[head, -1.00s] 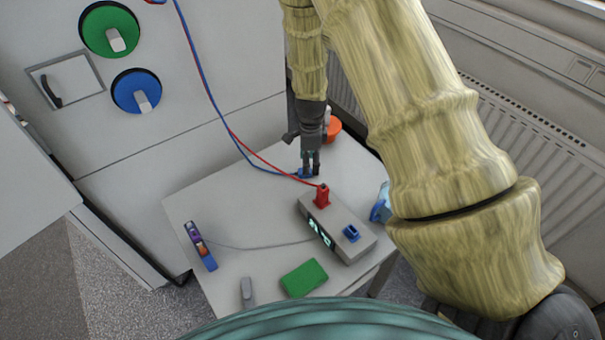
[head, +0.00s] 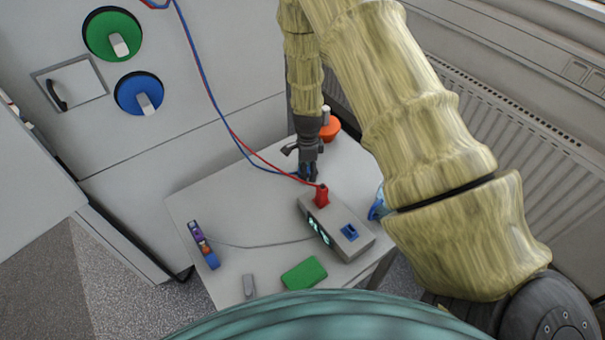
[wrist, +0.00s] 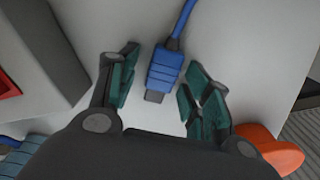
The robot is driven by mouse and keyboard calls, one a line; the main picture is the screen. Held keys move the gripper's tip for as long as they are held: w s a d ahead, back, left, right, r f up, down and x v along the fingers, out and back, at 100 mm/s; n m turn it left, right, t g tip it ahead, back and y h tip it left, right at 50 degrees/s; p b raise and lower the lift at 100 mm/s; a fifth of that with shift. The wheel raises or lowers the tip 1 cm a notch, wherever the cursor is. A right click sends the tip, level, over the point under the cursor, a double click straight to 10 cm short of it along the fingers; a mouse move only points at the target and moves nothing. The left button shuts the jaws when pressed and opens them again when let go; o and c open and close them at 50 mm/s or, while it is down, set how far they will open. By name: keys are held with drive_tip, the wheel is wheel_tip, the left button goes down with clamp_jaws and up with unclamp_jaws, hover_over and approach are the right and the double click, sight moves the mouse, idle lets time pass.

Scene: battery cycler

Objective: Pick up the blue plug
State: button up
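The blue plug (wrist: 165,70) lies on the table, its blue cable running up out of the wrist view and its grey tip toward my gripper. My gripper (wrist: 160,88) is open, with one green-padded finger on each side of the plug. A gap shows between the plug and each finger; I cannot tell the height above the table. In the head view my gripper (head: 309,175) is low over the back of the table, where it mostly hides the plug.
A grey device (head: 347,232) with a red plug (head: 321,195) and a blue socket (head: 350,232) stands in front of my gripper. An orange object (head: 330,130) is behind. A green block (head: 304,273) and a small multicoloured item (head: 204,246) lie on the white table (head: 240,205).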

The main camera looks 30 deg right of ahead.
drive_tip(key=c, duration=0.9)
drive_tip(key=shift+r, duration=0.1)
drive_tip(key=shift+r+b, duration=1.7)
drive_tip(key=shift+r, duration=3.25)
